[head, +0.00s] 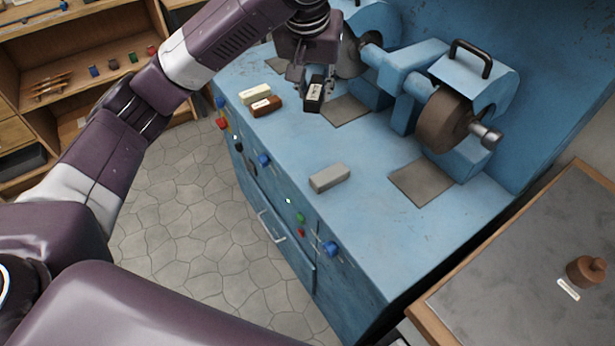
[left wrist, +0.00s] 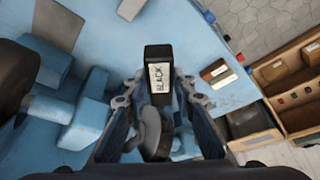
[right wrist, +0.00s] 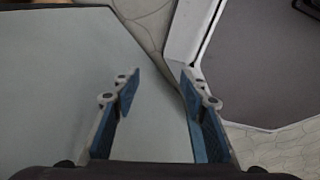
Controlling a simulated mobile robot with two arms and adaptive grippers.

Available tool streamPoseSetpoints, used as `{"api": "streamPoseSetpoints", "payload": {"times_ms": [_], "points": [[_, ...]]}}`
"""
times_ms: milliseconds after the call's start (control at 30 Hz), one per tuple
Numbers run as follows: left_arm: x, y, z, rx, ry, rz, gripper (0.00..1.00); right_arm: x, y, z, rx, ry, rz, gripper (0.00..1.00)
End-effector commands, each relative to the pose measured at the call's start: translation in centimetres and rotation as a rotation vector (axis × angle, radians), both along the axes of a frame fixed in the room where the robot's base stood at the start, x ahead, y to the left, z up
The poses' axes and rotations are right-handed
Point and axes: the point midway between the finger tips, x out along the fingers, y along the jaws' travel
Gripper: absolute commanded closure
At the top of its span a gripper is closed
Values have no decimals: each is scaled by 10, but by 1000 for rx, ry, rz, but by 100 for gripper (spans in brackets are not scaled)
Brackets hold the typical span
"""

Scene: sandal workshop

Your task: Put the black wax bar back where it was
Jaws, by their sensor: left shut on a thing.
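The black wax bar (head: 314,97) is at the far part of the blue machine bench, held by my left gripper (head: 314,75). In the left wrist view the black wax bar (left wrist: 159,77) shows a white label reading BLACK and sits between the fingertips of the left gripper (left wrist: 160,100). Whether its lower end touches the bench I cannot tell. My right gripper (right wrist: 159,85) is open and empty in the right wrist view, with its fingers well apart.
A cream bar (head: 255,94) and a brown bar (head: 266,106) lie left of the black bar. A grey bar (head: 329,178) lies nearer on the blue bench (head: 270,150). Blue grinding machines (head: 445,110) stand along the back. Open bench top lies between brown and grey bars.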

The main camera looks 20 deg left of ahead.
Motion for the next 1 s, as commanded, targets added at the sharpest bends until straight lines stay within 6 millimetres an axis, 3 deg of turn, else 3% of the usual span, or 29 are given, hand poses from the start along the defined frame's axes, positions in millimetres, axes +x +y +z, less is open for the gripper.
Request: {"api": "streamPoseSetpoints", "payload": {"times_ms": [167, 533, 1000], "points": [[-1, 1, -32, 2, 10, 3, 100, 0, 3, 1, 3, 0, -2, 60], [0, 1, -128, 2, 7, 2, 100, 3, 20, 6, 23, -5, -5, 60], [0, 1, -188, 2, 5, 2, 100, 3, 9, 9, 10, -5, -1, 60]]}}
